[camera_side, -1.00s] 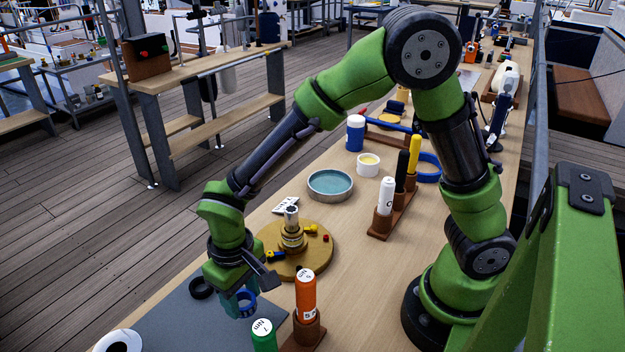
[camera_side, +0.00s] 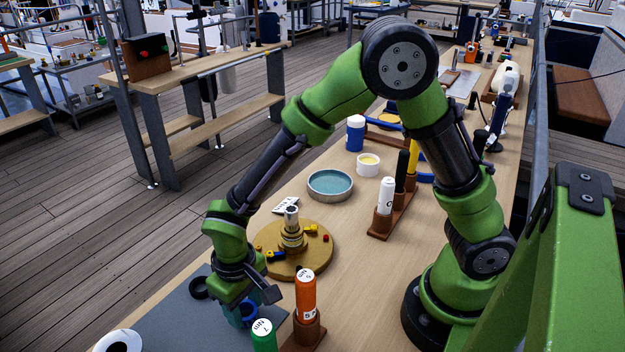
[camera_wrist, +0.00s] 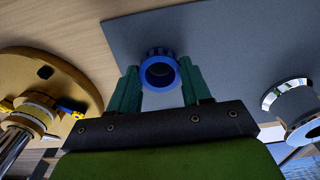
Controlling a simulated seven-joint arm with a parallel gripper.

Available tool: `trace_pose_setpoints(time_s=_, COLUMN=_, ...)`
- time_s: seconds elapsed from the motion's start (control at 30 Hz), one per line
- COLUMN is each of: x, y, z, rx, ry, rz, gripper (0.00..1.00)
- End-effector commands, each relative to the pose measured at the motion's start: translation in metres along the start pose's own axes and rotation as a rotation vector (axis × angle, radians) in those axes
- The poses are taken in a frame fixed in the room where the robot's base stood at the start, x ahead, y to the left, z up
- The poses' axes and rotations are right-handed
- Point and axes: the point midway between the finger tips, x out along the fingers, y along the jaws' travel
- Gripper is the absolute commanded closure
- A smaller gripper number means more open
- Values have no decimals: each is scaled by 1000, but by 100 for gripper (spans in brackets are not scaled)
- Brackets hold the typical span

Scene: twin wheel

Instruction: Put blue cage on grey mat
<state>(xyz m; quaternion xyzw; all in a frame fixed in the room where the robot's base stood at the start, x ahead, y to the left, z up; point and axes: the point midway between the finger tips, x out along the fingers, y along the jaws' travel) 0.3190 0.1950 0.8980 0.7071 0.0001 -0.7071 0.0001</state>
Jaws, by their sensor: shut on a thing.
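The blue cage (camera_wrist: 160,72) is a small blue ring with a toothed rim. In the wrist view it sits between the two green fingers of my gripper (camera_wrist: 160,88), which is shut on it. It also shows in the side view (camera_side: 249,310), low at my gripper (camera_side: 240,313). The grey mat (camera_side: 180,315) lies on the bench under my gripper, and its bare surface shows in the wrist view (camera_wrist: 225,35). The cage is over the mat, but I cannot tell whether it touches it.
A round golden base with a post (camera_side: 292,262) stands behind my gripper. An orange bottle (camera_side: 305,295) and a green bottle (camera_side: 263,335) stand close on the right.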

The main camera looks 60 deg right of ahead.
Motion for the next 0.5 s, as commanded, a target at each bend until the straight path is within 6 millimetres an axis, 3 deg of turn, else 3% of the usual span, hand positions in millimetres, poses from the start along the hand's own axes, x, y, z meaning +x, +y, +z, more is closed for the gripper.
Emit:
trace_pose_setpoints(time_s=0.23, x=5, y=0, z=0, rx=1, ry=-1, rz=0, gripper=85)
trace_pose_setpoints(time_s=0.27, x=5, y=0, z=0, rx=1, ry=-1, rz=0, gripper=51)
trace_pose_setpoints(time_s=0.43, x=5, y=0, z=0, rx=1, ry=0, rz=0, gripper=25)
trace_pose_setpoints(time_s=0.5, x=5, y=0, z=0, rx=0, ry=0, rz=0, gripper=22)
